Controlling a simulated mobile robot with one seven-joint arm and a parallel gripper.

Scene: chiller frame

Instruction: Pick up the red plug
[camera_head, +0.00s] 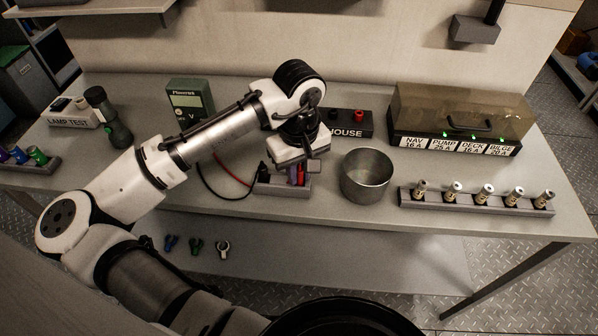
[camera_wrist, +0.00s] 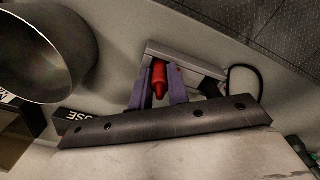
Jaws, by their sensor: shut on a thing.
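The red plug (camera_wrist: 159,78) shows in the wrist view between the two purple-grey fingers of my gripper (camera_wrist: 158,88). The fingers are shut on it. It stands at a grey holder (camera_wrist: 200,62), and I cannot tell whether it is still seated there or lifted. In the head view the red plug (camera_head: 300,176) shows as a small red patch below my gripper (camera_head: 297,175), at the holder (camera_head: 268,187) on the bench. My wrist hides most of it.
A metal pot (camera_head: 367,177) stands just right of the holder. Behind are a HOUSE terminal block (camera_head: 348,131) and a green meter (camera_head: 190,102). A rack of several fuses (camera_head: 470,207) and a lidded fuse box (camera_head: 455,112) are at right. A black plug (camera_head: 264,172) stands in the holder's left end.

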